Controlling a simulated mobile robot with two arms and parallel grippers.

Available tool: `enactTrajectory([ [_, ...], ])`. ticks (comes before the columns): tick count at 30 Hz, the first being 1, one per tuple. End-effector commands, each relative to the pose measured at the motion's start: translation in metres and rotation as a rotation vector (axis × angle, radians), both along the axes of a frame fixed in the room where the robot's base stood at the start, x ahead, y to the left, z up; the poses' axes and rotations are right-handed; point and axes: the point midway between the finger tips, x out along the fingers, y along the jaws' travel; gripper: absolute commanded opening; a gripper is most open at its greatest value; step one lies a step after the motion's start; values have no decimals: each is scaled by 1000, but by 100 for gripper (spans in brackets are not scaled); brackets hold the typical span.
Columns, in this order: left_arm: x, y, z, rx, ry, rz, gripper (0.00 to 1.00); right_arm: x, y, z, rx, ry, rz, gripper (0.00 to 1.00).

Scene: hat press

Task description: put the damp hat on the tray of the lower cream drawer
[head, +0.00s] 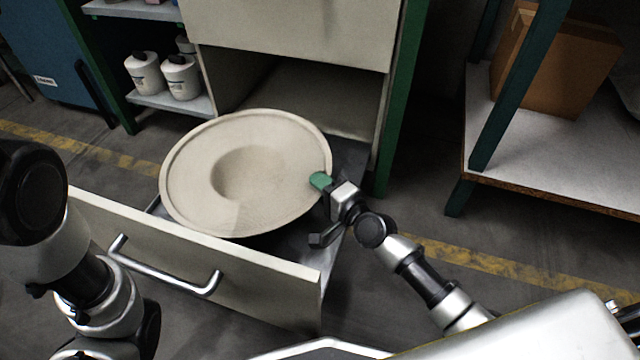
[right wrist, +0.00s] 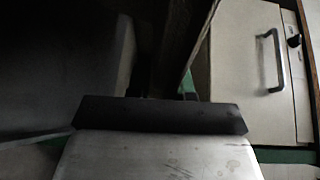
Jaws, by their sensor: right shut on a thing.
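The damp hat (head: 285,150) is cream, wide-brimmed and round, with a hollow in its middle. In the head view it lies over the open lower cream drawer (head: 255,265), slightly tilted. A darker grey tray surface (head: 350,160) shows beyond the brim on the right; the hat hides most of it, so I cannot tell whether the hat rests on it. My right gripper (head: 322,182), with a green fingertip, is shut on the hat's right brim edge. My left arm comes in at the left, but its gripper is out of view. The right wrist view does not clearly show the hat.
The drawer's metal handle (head: 165,265) faces me. The cream upper cabinet front (head: 300,30) stands above the open bay. White bottles (head: 180,78) stand on shelves at the left. A cardboard box (head: 555,60) sits on a low shelf (head: 540,160) at the right.

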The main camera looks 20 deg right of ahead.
Motion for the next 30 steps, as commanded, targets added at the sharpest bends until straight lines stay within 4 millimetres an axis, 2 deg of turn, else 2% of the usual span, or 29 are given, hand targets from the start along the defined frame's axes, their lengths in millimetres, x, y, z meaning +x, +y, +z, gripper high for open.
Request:
enactTrajectory([
  [30, 0, 0, -8, 0, 0, -1, 43, 0, 0, -8, 0, -1, 0, 0],
])
